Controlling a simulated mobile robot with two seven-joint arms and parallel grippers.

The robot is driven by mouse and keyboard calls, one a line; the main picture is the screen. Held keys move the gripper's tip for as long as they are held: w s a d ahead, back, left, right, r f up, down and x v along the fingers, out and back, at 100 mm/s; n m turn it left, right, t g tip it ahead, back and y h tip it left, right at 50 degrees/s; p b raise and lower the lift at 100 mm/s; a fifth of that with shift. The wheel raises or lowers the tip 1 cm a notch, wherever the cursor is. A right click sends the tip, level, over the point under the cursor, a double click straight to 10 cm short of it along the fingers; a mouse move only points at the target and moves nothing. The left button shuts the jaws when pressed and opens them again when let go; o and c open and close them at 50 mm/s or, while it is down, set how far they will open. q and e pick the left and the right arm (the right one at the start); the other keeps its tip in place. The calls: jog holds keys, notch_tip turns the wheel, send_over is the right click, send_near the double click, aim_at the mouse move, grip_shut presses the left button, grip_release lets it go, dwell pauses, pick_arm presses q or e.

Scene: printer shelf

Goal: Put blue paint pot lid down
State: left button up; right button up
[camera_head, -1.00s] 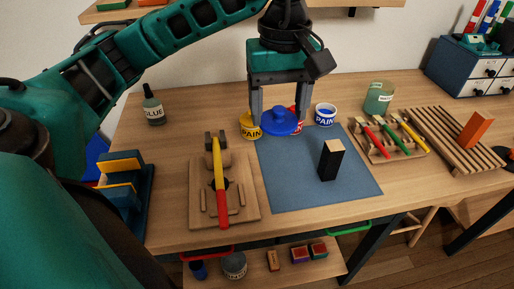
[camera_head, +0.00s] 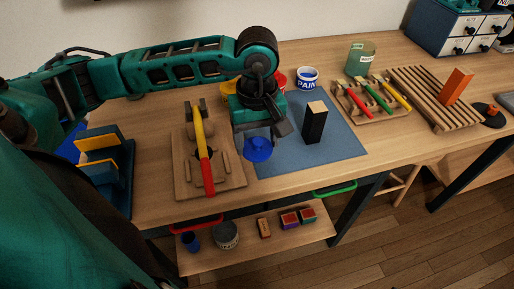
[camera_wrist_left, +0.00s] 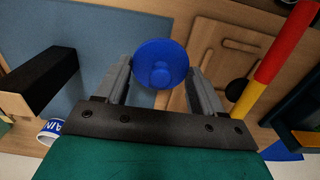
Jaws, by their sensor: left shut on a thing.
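The blue paint pot lid (camera_head: 258,150) is a round blue disc with a knob. My left gripper (camera_head: 256,140) is shut on it and holds it near the left edge of the blue-grey mat (camera_head: 285,160). The lid also shows between the two grey fingers in the left wrist view (camera_wrist_left: 161,64). I cannot tell whether it touches the mat. The white pot with a blue label (camera_head: 307,78) stands open behind the mat. The red and yellow pots are mostly hidden behind my left arm. My right gripper is not in view.
A black block (camera_head: 314,124) stands on the mat's right part. A brush rack (camera_head: 372,103) is at the right. The mat's front part is clear.

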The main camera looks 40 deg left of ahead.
aim_at(257, 143)
pick_arm(q)
notch_tip(257, 143, down, 4)
jog(key=shift+r, duration=0.15)
